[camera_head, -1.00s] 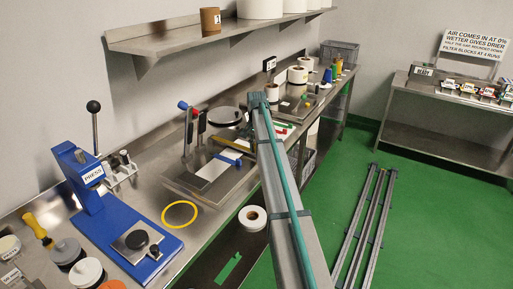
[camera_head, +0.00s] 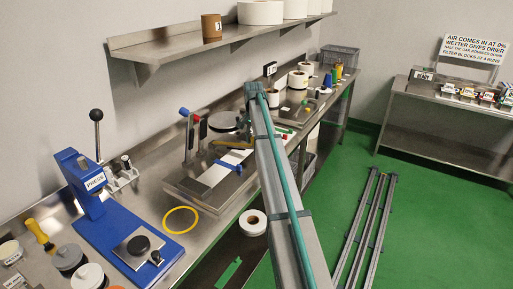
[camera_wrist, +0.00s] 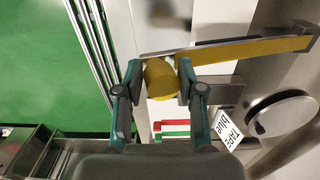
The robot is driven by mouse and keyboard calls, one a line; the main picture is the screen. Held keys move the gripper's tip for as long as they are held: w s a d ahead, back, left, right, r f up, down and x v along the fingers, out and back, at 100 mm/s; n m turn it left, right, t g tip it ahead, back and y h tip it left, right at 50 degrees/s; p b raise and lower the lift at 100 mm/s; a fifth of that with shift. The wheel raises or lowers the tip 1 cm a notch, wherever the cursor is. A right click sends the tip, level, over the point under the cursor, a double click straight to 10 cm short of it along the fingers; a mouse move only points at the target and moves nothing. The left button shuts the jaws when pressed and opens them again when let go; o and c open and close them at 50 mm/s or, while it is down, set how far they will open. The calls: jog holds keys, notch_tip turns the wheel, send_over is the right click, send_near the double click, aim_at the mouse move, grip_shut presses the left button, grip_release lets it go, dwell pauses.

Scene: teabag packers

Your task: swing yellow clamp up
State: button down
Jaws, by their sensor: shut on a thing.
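The yellow clamp (camera_wrist: 245,49) shows in the wrist view as a flat bar running from the right toward a rounded yellow knob at its left end. My gripper (camera_wrist: 159,78) is shut on that knob, one finger on each side. In the head view, part of the yellow clamp (camera_head: 232,145) lies low above the steel fixture, just left of my arm. My gripper is hidden behind my arm in that view.
A blue clamp (camera_head: 229,164) and red and blue upright handles stand on the same fixture. A blue press (camera_head: 95,185) stands at the left, and a shelf (camera_head: 175,45) hangs above.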

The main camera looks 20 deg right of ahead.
jog(key=w+a+r, duration=0.3)
jog(key=w+r, duration=0.1)
jog(key=r, duration=0.3)
jog(key=shift+w+r+p, duration=0.25)
jog(key=shift+r+p, duration=0.1)
jog(key=shift+p, duration=0.1)
jog(key=shift+a, duration=0.15)
jog(key=c, duration=0.8)
grip_release()
jog(key=shift+f, duration=0.1)
